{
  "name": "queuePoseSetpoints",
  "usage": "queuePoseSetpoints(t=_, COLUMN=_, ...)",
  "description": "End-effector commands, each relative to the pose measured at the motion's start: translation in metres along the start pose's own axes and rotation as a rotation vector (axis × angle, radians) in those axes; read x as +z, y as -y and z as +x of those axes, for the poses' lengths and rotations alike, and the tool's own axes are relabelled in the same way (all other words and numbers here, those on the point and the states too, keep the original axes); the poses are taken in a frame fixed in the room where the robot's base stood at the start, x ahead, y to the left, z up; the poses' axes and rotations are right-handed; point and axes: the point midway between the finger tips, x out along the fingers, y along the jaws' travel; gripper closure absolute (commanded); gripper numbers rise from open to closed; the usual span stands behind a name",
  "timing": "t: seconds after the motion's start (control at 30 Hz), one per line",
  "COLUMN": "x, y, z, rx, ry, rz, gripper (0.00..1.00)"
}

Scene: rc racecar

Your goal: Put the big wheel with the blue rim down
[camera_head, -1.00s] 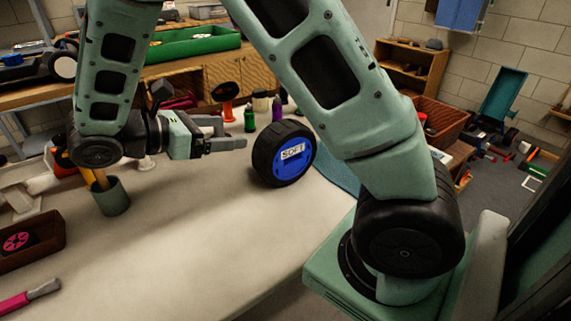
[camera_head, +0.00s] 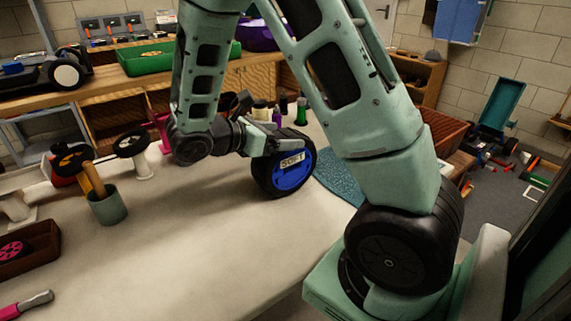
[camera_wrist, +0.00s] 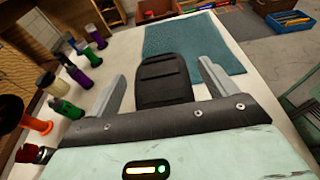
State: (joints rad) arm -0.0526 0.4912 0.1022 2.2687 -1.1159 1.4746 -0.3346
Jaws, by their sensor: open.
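The big wheel (camera_head: 292,177) has a black tyre and a blue rim with a white "SOFT" label. It stands upright on its tread on the white table (camera_head: 190,240), near the right edge. My gripper (camera_head: 284,138) is at the wheel's upper left in the head view, with its fingertips partly hidden or overlapping the tyre. In the wrist view my gripper (camera_wrist: 162,70) is open, and the black tread of the wheel (camera_wrist: 163,85) shows between the two fingers. Gaps show between the tread and both fingers there.
A teal mat (camera_head: 338,178) lies just right of the wheel; it also shows in the wrist view (camera_wrist: 190,45). Several small bottles (camera_wrist: 75,78) stand left of my gripper in the wrist view. A grey-green cup (camera_head: 108,207) stands at left. The table's front middle is clear.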

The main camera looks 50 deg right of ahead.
Motion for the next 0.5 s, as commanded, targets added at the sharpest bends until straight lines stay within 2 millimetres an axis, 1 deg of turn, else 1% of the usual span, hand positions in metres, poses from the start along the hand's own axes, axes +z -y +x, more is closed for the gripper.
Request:
queuePoseSetpoints(t=0.03, x=-0.0008, y=0.0009, z=0.0073, rx=-0.002, ry=0.001, rz=-0.002, gripper=0.15)
queuePoseSetpoints(t=0.13, x=-0.0004, y=0.0011, z=0.015, rx=-0.002, ry=0.001, rz=-0.002, gripper=0.15)
queuePoseSetpoints(t=0.37, x=-0.0003, y=0.0006, z=0.0165, rx=0.001, ry=0.001, rz=-0.002, gripper=0.15)
queuePoseSetpoints(t=0.4, x=-0.0003, y=0.0006, z=0.0165, rx=0.001, ry=0.001, rz=-0.001, gripper=0.18)
queuePoseSetpoints(t=0.47, x=-0.0003, y=0.0007, z=0.0164, rx=0.001, ry=0.001, rz=-0.002, gripper=0.35)
queuePoseSetpoints(t=0.5, x=-0.0003, y=0.0007, z=0.0164, rx=0.001, ry=0.001, rz=-0.001, gripper=0.46)
